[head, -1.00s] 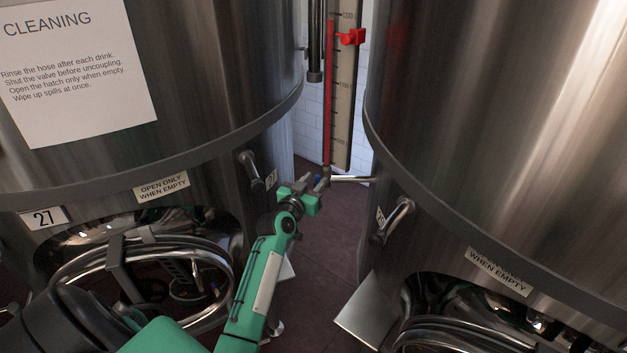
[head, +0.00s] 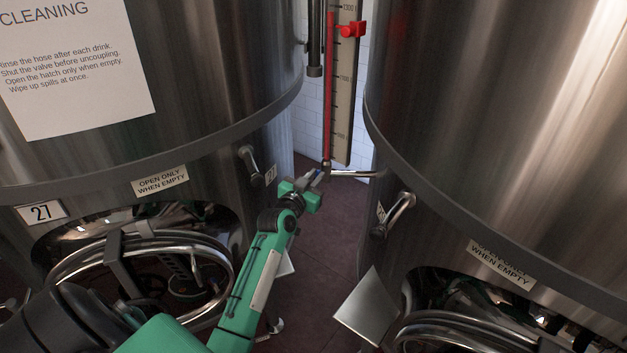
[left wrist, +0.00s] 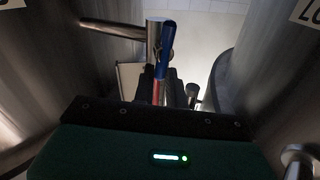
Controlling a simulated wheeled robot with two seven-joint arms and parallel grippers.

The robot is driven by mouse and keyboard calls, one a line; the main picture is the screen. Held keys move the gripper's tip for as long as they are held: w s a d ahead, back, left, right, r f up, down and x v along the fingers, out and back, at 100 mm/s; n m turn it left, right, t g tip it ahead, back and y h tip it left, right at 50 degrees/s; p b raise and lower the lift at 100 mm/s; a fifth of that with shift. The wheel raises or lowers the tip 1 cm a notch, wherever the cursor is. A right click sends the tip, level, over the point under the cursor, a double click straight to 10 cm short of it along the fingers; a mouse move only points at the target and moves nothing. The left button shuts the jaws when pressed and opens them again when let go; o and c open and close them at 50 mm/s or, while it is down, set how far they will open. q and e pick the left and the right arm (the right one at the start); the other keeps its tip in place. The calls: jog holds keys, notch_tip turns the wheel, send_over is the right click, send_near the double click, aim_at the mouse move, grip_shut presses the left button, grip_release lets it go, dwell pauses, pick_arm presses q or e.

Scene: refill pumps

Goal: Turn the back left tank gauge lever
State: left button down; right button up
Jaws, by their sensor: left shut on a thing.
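The tank gauge is a tall red column on a beige scale (head: 343,100), seen between the two steel tanks in the head view. At its foot is a metal fitting with a horizontal pipe (head: 352,174). A small lever with a blue handle (left wrist: 168,45) sits at this fitting; it shows best in the left wrist view, in front of the upright metal fitting (left wrist: 153,38). My left gripper (head: 314,184) is at the foot of the gauge, shut on the blue lever. Its fingers (left wrist: 172,92) are dark and partly hide the lever's lower end. My right gripper is not in view.
Large steel tanks stand close on the left (head: 215,60) and right (head: 500,110), with a narrow gap between them. Bent metal handles stick out from the left tank (head: 250,162) and right tank (head: 398,213). A red marker (head: 352,29) sits high on the scale.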

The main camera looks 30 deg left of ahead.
pick_arm(q)
jog(key=m, duration=0.1)
jog(key=m+b, duration=0.2)
jog(key=shift+d+f+m+t, duration=0.3)
jog(key=shift+d+t, duration=0.05)
jog(key=shift+t, duration=0.05)
jog(key=shift+d+f+m+t+h+b, duration=0.4)
jog(key=shift+m+b, duration=0.8)
jog(key=shift+m, duration=1.3)
jog(key=shift+a+f+m+t+h+b, duration=0.1)
jog(key=shift+f+m+h+b, duration=0.6)
jog(key=shift+m, duration=1.8)
jog(key=shift+d+f+m+t+h+b, duration=0.2)
jog(key=shift+m+h+b, duration=0.5)
jog(key=shift+m+b, duration=1.4)
jog(key=shift+s+r+m+p, duration=0.1)
jog(key=shift+m+p, duration=0.3)
jog(key=shift+m, duration=0.2)
jog(key=c, duration=1.4)
grip_release()
jog(key=shift+c, duration=0.2)
